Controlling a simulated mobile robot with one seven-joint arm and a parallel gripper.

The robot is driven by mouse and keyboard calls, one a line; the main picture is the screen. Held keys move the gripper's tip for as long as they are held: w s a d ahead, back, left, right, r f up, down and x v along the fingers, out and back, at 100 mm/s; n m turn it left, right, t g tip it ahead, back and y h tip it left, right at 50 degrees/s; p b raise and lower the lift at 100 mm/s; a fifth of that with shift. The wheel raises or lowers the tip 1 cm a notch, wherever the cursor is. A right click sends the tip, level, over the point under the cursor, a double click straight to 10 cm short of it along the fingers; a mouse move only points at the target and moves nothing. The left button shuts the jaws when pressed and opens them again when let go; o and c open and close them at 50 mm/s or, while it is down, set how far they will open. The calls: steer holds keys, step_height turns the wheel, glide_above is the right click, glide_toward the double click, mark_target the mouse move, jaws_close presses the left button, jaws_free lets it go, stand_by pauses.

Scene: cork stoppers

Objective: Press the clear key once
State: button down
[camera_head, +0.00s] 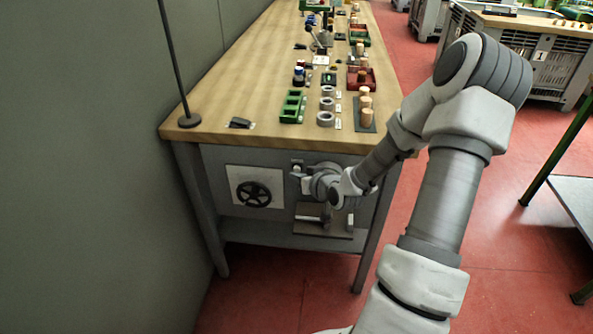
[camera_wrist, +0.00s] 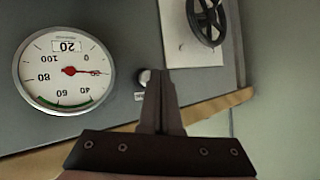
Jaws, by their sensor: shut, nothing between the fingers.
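In the wrist view, a small round key or knob (camera_wrist: 146,76) with a pale face sits on the grey front panel. A small label (camera_wrist: 139,96) beside it is too small to read, so I cannot tell for sure that it is the clear key. My gripper (camera_wrist: 160,74) is shut and empty. Its fingertips overlap the right edge of the key in the picture; I cannot tell whether they touch it. In the head view my gripper (camera_head: 299,175) is at the bench front, and the key is not discernible there.
A round white gauge (camera_wrist: 64,70) with a red needle and a "20" window is left of the key. A black handwheel (camera_head: 253,194) on a white plate is on the panel; it also shows in the wrist view (camera_wrist: 207,20). Corks, rings and trays stand on the wooden bench top (camera_head: 215,108).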

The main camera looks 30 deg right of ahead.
steer(key=shift+w+d, duration=0.3)
steer(key=shift+w, duration=0.15)
stand_by(1.0)
steer(key=shift+s+a, duration=0.45)
steer(key=shift+s, duration=0.25)
steer(key=shift+s+a+b, duration=0.2)
steer(key=shift+s+a, duration=0.5)
steer(key=shift+s, duration=0.35)
steer(key=shift+s+a+b, duration=0.15)
steer(key=shift+s+a, duration=0.55)
steer(key=shift+s, duration=0.35)
